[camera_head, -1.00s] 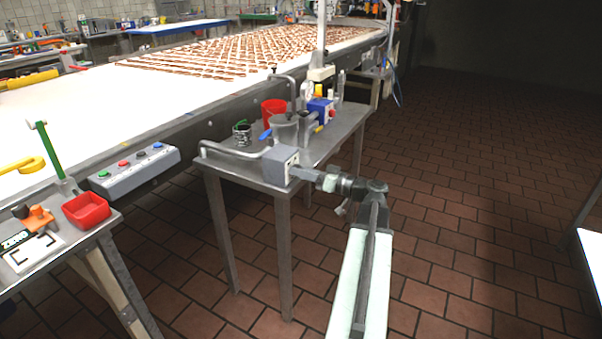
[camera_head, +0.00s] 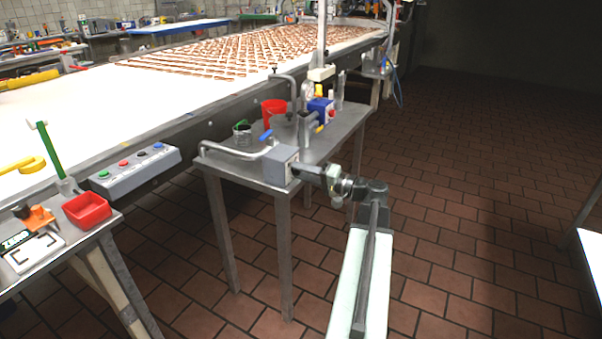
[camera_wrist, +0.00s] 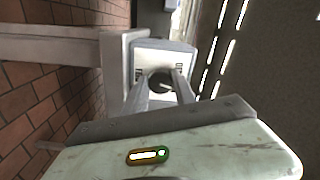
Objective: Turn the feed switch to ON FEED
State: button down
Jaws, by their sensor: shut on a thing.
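The feed switch is a grey box (camera_head: 281,167) at the near right corner of the small metal table, with a bent grey pipe on its left. My gripper (camera_head: 299,171) reaches its right face from the right. In the wrist view, the box's pale face (camera_wrist: 161,57) carries dark lettering on both sides, too small to read surely. A dark round knob (camera_wrist: 160,80) sits in the middle of that face. My gripper also shows there (camera_wrist: 166,86), its two fingers shut on the knob from either side. The fingers hide part of the knob, so its pointing direction is unclear.
A long white conveyor (camera_head: 90,112) runs behind. A button box (camera_head: 135,170) and red tray (camera_head: 87,210) are left.

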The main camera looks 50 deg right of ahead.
jog(key=shift+m, duration=1.9)
jog(key=c, duration=1)
grip_release()
jog(key=shift+s, duration=0.1)
jog(key=v, duration=0.7)
jog(key=shift+s+d, duration=0.1)
jog(key=shift+s, duration=0.3)
